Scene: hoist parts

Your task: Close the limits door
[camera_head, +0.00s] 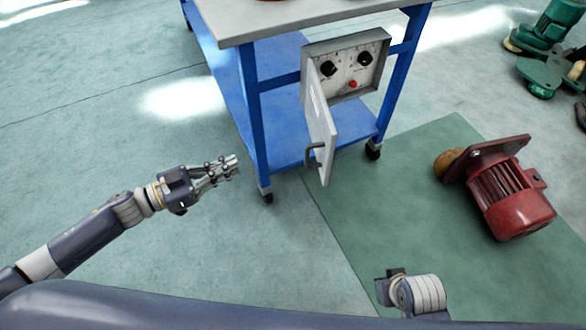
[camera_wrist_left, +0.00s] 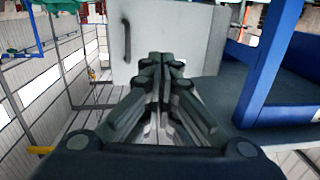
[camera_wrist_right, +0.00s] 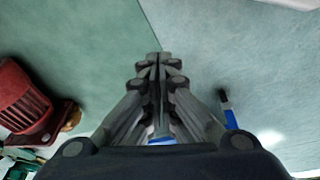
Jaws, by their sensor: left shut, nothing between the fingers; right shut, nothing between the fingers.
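The limits door (camera_head: 321,122) is a light grey panel hinged on the left side of a grey control box (camera_head: 345,62). It stands swung wide open toward me, and the box's knobs and red button are exposed. A dark handle (camera_head: 314,154) sits near its free edge. My left gripper (camera_head: 236,165) is shut and empty, left of the door and apart from it. In the left wrist view the door (camera_wrist_left: 200,32) and its handle (camera_wrist_left: 126,40) show beyond the fingers. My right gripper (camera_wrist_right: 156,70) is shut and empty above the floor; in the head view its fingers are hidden.
The box hangs under the top of a blue-legged cart (camera_head: 255,120) with a blue lower shelf and wheels. A red motor (camera_head: 510,195) lies on a green mat (camera_head: 410,215) at the right. Green machine parts (camera_head: 545,50) stand far right. Floor left of the cart is clear.

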